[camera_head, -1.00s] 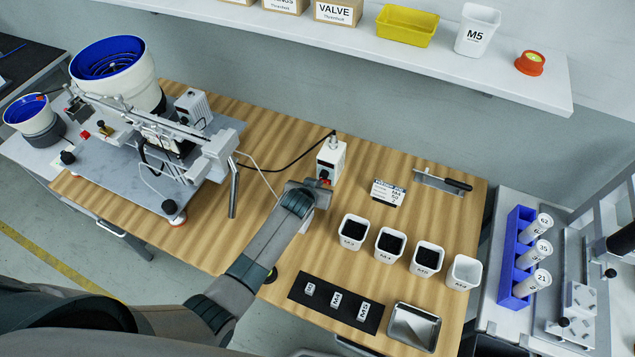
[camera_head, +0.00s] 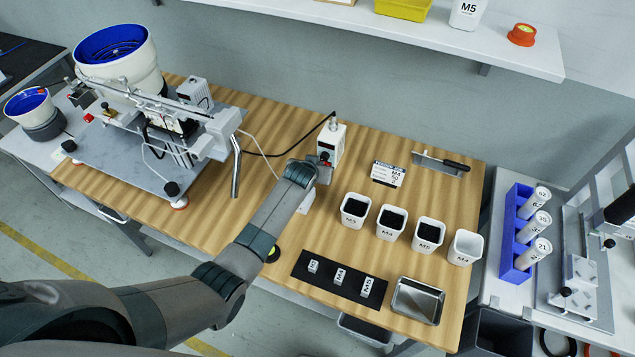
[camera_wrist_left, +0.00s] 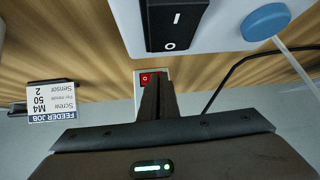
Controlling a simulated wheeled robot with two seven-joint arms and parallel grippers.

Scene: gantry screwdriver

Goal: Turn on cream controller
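The cream controller (camera_head: 331,142) is a small upright box near the back of the wooden table, with a cable at its top. In the left wrist view its red rocker switch (camera_wrist_left: 149,78) shows just beyond the fingertips; its setting is too small to read. My left gripper (camera_head: 324,173) is in front of and below the controller's front face. Its fingers (camera_wrist_left: 158,82) look closed together and empty, overlapping the controller in view; contact cannot be told. A second, whiter box (camera_head: 307,201) is partly hidden by my left arm. My right gripper is out of view.
The nearer white box shows a black rocker switch (camera_wrist_left: 174,22) and blue knob (camera_wrist_left: 266,21) close above the fingers. A feeder job card (camera_head: 388,174) and several bins (camera_head: 355,210) stand to the right. The feeder machine (camera_head: 130,150) is left. A cable (camera_head: 285,155) crosses the table.

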